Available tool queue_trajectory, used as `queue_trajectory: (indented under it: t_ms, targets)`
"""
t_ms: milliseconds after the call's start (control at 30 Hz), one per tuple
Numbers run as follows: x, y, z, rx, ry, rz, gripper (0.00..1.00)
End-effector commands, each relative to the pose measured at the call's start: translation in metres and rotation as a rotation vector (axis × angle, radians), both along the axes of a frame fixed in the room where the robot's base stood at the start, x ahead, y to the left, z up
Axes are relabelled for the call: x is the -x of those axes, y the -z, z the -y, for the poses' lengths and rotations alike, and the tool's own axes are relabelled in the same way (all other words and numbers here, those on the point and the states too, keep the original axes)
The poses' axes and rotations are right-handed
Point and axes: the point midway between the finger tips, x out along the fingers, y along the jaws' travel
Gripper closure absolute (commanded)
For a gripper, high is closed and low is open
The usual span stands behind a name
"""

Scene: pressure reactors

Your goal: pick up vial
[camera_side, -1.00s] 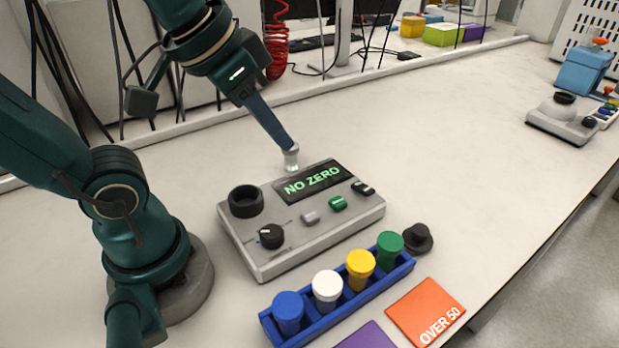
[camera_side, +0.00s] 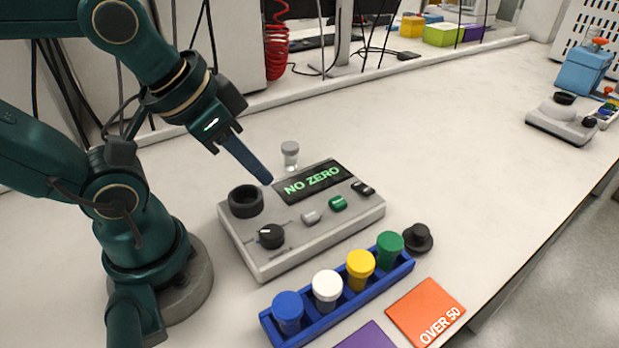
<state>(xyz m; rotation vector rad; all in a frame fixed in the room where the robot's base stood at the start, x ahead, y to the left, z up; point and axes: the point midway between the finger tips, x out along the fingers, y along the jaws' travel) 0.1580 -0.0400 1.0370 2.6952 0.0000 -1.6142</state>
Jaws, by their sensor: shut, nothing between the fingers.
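A small clear vial with a grey cap (camera_side: 290,155) stands upright on the table just behind the grey device. My gripper (camera_side: 267,180) is shut and empty, its tip pointing down to the right over the back edge of the device, left of the vial and apart from it. A blue rack (camera_side: 320,325) in front of the device holds vials with blue (camera_side: 288,308), white (camera_side: 327,288), yellow (camera_side: 360,266) and green (camera_side: 390,248) caps.
The grey device (camera_side: 285,245) has a round black socket (camera_side: 246,201), a knob (camera_side: 271,236) and a display reading "NO ZERO".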

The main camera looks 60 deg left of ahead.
Motion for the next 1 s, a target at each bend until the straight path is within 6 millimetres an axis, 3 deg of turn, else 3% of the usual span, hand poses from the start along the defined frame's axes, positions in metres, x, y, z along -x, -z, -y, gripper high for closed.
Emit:
queue_trajectory:
  t_ms: [233,267,400,467,833,1000]
  targets:
    - [0.0,0.0,0.0,0.0,0.0,0.0,1.0]
    - [0.0,0.0,0.0,0.0,0.0,0.0,0.96]
    - [0.0,0.0,0.0,0.0,0.0,0.0,0.43]
    - [0.0,0.0,0.0,0.0,0.0,0.0,0.2]
    - [0.0,0.0,0.0,0.011,-0.021,0.0,0.2]
    - [-0.014,-0.012,0.005,0.059,-0.081,-0.008,0.2]
